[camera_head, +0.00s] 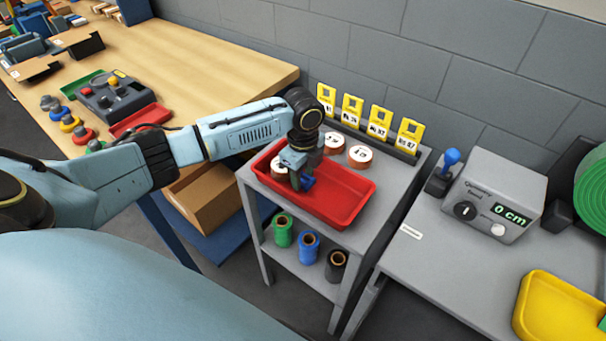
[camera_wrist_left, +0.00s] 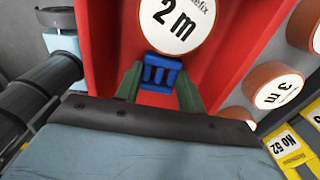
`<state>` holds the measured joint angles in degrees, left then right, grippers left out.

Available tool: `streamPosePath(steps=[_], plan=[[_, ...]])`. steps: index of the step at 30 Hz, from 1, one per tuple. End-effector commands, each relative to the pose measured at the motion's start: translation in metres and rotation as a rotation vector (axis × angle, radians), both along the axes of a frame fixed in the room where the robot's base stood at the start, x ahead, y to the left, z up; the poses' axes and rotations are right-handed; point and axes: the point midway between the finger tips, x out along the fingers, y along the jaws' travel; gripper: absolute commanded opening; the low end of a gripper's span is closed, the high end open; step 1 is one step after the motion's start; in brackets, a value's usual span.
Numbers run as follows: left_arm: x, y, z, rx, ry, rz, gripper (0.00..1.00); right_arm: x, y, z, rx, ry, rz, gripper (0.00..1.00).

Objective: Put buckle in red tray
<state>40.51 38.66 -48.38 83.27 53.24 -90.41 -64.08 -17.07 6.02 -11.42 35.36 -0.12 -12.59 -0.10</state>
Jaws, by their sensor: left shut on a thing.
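The red tray (camera_head: 345,190) sits on top of a small grey cart, and its red floor and walls fill much of the left wrist view (camera_wrist_left: 100,40). My left gripper (camera_head: 302,178) is over the tray, pointing down. Its two green-grey fingers (camera_wrist_left: 160,84) are shut on a blue buckle (camera_wrist_left: 163,73), with slots in its face. The buckle also shows as a small blue piece (camera_head: 308,183) below the gripper in the head view. I cannot tell whether the buckle touches the tray floor. My right gripper is not in view.
A white-faced "2 m" roll (camera_wrist_left: 176,22) lies in the tray beside the buckle. More rolls (camera_head: 360,156) and yellow number cards (camera_head: 380,122) stand behind the tray. The tray's right part is bare. A grey control box (camera_head: 492,195) stands on the bench at right.

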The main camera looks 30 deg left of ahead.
Motion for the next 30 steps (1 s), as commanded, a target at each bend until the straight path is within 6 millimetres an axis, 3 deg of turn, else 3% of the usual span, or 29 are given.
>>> streamPosePath(steps=[8, 9, 14, 24, 30], plan=[[0.0, 0.0, -0.002, 0.0, 0.0, 0.0, 0.17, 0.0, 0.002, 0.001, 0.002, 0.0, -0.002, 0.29], [0.0, 0.0, -0.002, 0.0, -0.001, 0.0, 0.42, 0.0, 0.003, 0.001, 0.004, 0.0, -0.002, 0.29], [0.0, 0.0, -0.002, 0.0, -0.001, 0.0, 0.61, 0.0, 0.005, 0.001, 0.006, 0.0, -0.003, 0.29], [0.001, 0.0, 0.002, 0.0, -0.002, 0.0, 0.61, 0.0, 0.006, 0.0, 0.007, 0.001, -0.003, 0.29], [0.001, 0.0, 0.036, 0.001, -0.006, -0.001, 0.61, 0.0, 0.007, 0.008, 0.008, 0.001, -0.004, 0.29]])
